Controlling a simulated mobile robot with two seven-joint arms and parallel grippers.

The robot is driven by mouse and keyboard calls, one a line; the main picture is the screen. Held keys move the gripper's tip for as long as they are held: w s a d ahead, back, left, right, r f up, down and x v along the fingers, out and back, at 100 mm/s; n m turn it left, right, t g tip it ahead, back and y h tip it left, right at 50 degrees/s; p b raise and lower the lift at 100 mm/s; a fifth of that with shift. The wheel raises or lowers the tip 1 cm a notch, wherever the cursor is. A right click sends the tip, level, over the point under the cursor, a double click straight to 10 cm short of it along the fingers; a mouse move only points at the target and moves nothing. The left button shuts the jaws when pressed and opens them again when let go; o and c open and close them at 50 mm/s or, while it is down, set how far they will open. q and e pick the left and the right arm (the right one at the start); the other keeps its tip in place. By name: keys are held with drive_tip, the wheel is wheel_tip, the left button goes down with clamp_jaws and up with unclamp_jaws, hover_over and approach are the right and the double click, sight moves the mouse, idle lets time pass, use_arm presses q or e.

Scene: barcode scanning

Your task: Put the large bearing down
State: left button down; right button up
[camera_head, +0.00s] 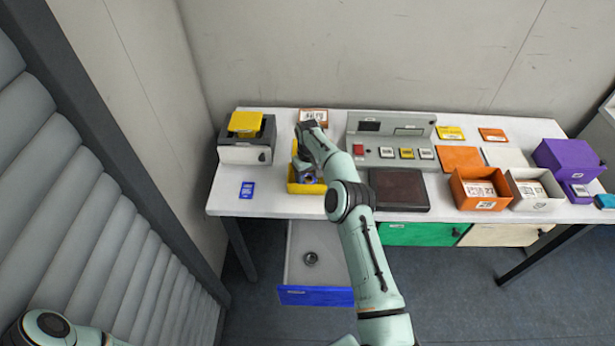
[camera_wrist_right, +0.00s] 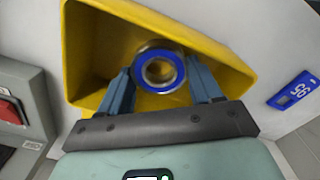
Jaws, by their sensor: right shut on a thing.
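The large bearing (camera_wrist_right: 160,87) is a metal ring with a blue band in the right wrist view. My right gripper (camera_wrist_right: 163,76) is shut on it, with one blue-grey finger on each side. In the head view the right gripper (camera_head: 306,172) reaches down at the yellow bin (camera_head: 308,188), and my arm hides part of it. The bearing is over or inside the yellow bin's opening; I cannot tell whether it touches the bottom. My left arm shows only at the lower left corner, and its gripper is out of view.
An open blue-fronted drawer (camera_head: 316,296) below the table holds a small dark ring (camera_head: 311,258). A label printer (camera_head: 247,143) stands left of the bin, and a grey console (camera_head: 390,145) to the right. A blue card (camera_head: 247,190) lies at the table's front left.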

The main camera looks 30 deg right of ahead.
sight(308, 179)
drive_tip(key=shift+f, duration=0.1)
drive_tip(key=o, duration=0.9)
wheel_tip(308, 179, up, 12)
drive_tip(key=shift+r, duration=0.15)
idle(0.4)
